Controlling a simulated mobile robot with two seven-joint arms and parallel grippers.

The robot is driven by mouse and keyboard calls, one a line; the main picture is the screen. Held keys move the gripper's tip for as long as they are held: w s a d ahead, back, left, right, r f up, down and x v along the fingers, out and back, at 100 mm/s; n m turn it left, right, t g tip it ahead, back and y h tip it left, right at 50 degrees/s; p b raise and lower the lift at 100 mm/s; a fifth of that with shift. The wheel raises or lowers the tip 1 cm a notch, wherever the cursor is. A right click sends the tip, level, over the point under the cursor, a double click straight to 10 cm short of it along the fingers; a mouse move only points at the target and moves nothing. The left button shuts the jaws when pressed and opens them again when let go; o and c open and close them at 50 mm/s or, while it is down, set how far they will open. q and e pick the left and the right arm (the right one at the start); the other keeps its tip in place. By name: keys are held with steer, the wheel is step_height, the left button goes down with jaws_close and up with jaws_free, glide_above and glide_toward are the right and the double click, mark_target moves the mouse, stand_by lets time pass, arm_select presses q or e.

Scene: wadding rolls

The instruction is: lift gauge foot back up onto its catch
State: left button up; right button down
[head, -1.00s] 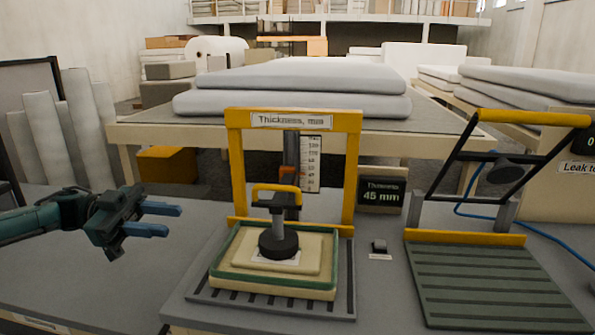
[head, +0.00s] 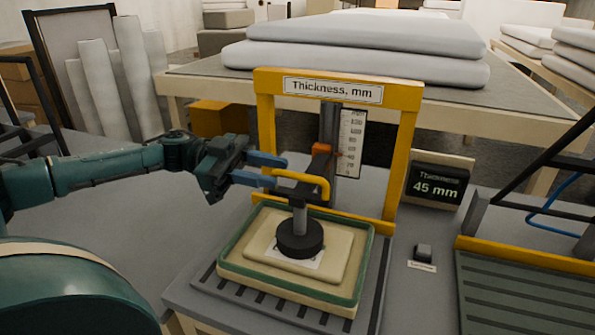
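The thickness gauge is a yellow frame (head: 400,140) with a dark post and a scale. Its round black foot (head: 300,239) rests down on a pale pad (head: 335,262) in a green-rimmed tray (head: 234,262). A yellow handle (head: 318,182) sits above the foot on a dark carriage. An orange piece (head: 321,149) is on the post higher up; I cannot tell whether it is the catch. My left gripper (head: 282,171) is open, its two blue fingers pointing right at the handle's left end. I cannot tell whether they touch it. My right gripper is not in view.
A display (head: 436,185) reading 45 mm stands right of the frame. A small dark block (head: 423,253) lies in front of it. A second yellow-edged press with a ribbed plate (head: 520,290) is at the right. A table with white slabs (head: 360,65) is behind.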

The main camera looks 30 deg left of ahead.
mark_target(297, 173)
arm_select(q)
steer(key=shift+p+x, duration=0.3)
steer(key=shift+x, duration=2.5)
steer(key=shift+c, duration=0.4)
jaws_close()
